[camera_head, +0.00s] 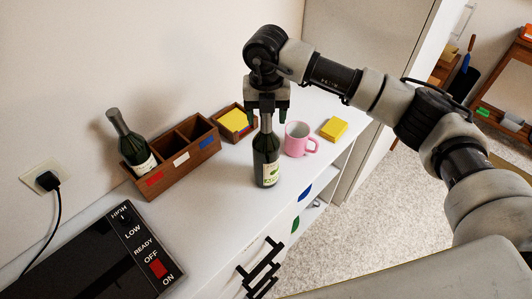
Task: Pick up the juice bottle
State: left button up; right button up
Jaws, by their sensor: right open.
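A dark green bottle (266,160) with a pale label stands upright on the white counter. A second dark bottle (131,146) with a pale label leans in the left compartment of a wooden box (164,181). My right gripper (267,117) is open and points down directly above the upright bottle, with its fingers around or just in front of the bottle's neck. I cannot tell whether the fingers touch it. My left gripper is out of view.
A pink mug (298,139) stands close to the right of the upright bottle. A yellow block (334,129) lies beyond it. A small wooden box (221,128) holds a yellow item. A black appliance (98,262) is at lower left. The counter's front edge (262,227) is near the bottle.

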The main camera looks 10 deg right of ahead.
jog(key=shift+s+f, duration=0.1)
jog(key=shift+f, duration=0.8)
jog(key=shift+c, duration=0.3)
grip_shut()
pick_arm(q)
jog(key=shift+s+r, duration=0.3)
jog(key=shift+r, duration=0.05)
pick_arm(e)
jog(key=shift+w, duration=0.2)
